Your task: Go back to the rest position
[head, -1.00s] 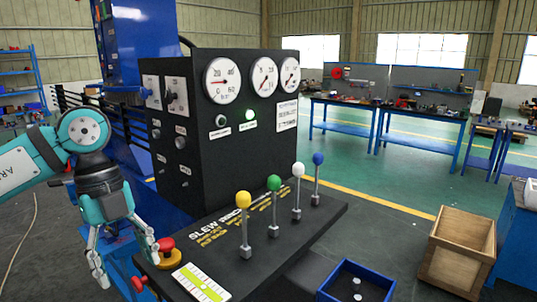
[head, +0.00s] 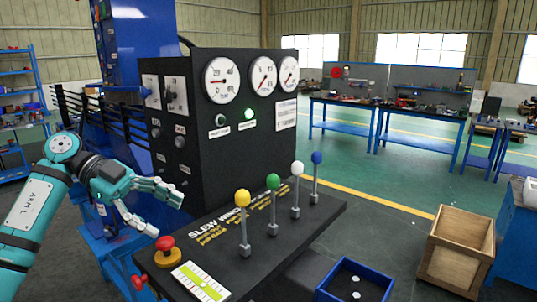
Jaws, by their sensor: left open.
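My left gripper (head: 168,212) is at the left of the head view, open and empty. Its fingers point right, in front of the dark side of the control cabinet (head: 222,155) and above the left end of the console. The red mushroom button (head: 165,243) on its yellow base is below the fingers, apart from them in the picture. Levers with a yellow knob (head: 243,198), a green knob (head: 273,182), a white knob (head: 297,168) and a blue knob (head: 316,158) stand upright on the console. My right gripper is out of view.
A blue tray (head: 330,289) holding small parts is below the console's front edge. A wooden crate (head: 455,250) stands on the floor at right. Blue workbenches (head: 420,142) are at the back. The green floor between is clear.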

